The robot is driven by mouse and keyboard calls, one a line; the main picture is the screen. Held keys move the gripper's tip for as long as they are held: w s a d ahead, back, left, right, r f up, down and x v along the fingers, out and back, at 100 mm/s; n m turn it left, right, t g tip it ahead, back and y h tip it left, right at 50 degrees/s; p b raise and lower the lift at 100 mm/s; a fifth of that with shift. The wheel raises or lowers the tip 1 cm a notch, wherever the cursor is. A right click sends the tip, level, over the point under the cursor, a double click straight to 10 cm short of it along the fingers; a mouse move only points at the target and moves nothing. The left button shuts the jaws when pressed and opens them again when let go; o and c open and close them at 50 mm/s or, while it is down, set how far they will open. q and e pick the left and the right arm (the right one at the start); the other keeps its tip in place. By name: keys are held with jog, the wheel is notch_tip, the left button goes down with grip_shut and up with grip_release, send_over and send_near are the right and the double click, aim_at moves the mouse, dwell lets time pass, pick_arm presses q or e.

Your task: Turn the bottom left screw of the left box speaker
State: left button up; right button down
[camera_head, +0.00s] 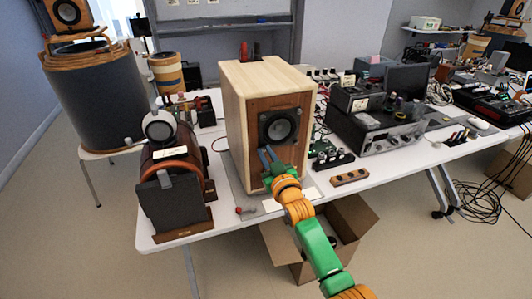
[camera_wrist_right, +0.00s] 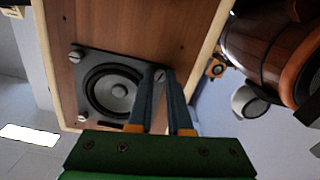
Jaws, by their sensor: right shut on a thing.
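The box speaker (camera_head: 237,117) is a pale wooden cabinet with a brown front, standing on the white table. Its round black driver (camera_head: 280,126) sits in a dark square plate. In the wrist view the driver (camera_wrist_right: 112,92) appears turned around, with silver screws (camera_wrist_right: 75,57) at visible plate corners. My right gripper (camera_head: 267,155) reaches the lower left corner of the plate. Its two dark fingers (camera_wrist_right: 163,76) are shut on the screw (camera_wrist_right: 159,75) at that corner, partly hidden by the fingers. My left gripper is not in view.
A dark cylindrical device (camera_head: 176,178) with copper-coloured rims stands left of the speaker. A small wooden block (camera_head: 349,177) and a dark strip with knobs (camera_head: 331,157) lie to the right. An open cardboard box (camera_head: 352,222) is below the table's front edge.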

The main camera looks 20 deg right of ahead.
jog(key=shift+f+m, duration=0.15)
jog(key=shift+m, duration=0.85)
jog(key=c, duration=0.8)
grip_release()
jog(key=shift+c, duration=0.2)
jog(key=shift+s, duration=0.1)
jog(key=s+p, duration=0.1)
jog(key=s, duration=0.6)
jog(key=shift+d, duration=0.1)
